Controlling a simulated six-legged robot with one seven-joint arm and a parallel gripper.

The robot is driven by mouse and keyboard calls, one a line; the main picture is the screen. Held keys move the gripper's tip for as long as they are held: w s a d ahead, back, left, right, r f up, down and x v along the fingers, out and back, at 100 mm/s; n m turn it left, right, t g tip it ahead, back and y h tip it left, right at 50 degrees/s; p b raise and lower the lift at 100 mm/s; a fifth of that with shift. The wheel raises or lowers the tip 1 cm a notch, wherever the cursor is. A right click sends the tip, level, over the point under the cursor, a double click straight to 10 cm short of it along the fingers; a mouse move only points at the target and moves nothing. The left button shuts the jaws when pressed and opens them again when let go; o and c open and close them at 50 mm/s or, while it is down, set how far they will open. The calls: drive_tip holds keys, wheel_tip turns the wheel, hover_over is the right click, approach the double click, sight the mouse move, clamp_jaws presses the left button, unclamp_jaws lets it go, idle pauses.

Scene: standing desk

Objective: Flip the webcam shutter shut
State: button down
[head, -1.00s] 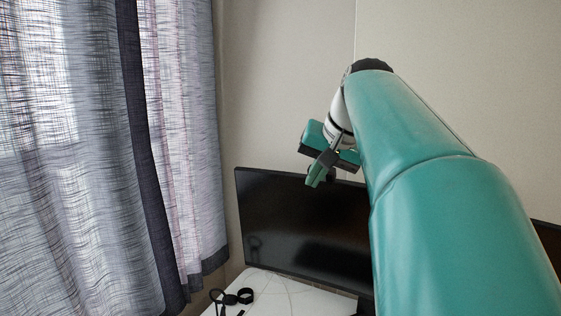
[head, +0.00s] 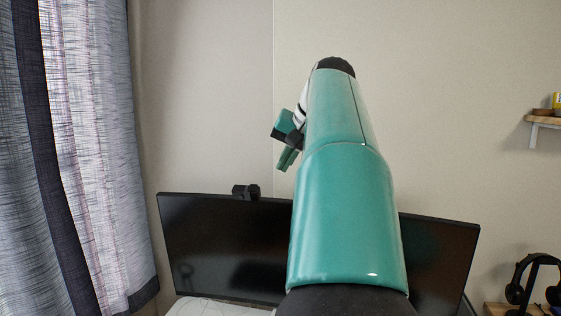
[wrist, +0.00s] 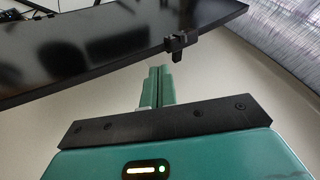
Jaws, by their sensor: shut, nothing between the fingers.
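The webcam (head: 246,192) is a small black block clipped on the top edge of the monitor (head: 225,240), left of my arm in the head view. In the wrist view the webcam (wrist: 175,44) sits on the monitor's edge, just beyond my fingertips. Its shutter is too small and dark to make out. My gripper (head: 284,163) is teal and shut, with nothing in it. It hangs above and to the right of the webcam in the head view. In the wrist view my gripper (wrist: 160,70) shows its fingers together, apart from the webcam.
A curtain (head: 95,150) hangs at the left. A white desk (head: 205,307) lies below the monitor. Black headphones (head: 535,280) and a wall shelf (head: 545,120) are at the right. My arm covers the monitor's middle. The wall above the monitor is bare.

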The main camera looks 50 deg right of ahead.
sight(246, 187)
drive_tip(key=w+f, duration=0.4)
drive_tip(key=w, duration=0.1)
drive_tip(key=w+a+f, duration=0.1)
drive_tip(key=w+f, duration=0.1)
drive_tip(key=shift+w, duration=0.15)
drive_tip(key=shift+w+a, duration=0.1)
drive_tip(key=shift+w, duration=0.25)
drive_tip(key=shift+w+a, duration=0.25)
drive_tip(key=shift+w, duration=0.25)
drive_tip(key=shift+w+a, duration=0.25)
drive_tip(key=shift+w, duration=0.25)
drive_tip(key=shift+s, duration=0.1)
drive_tip(key=shift+s+d, duration=0.1)
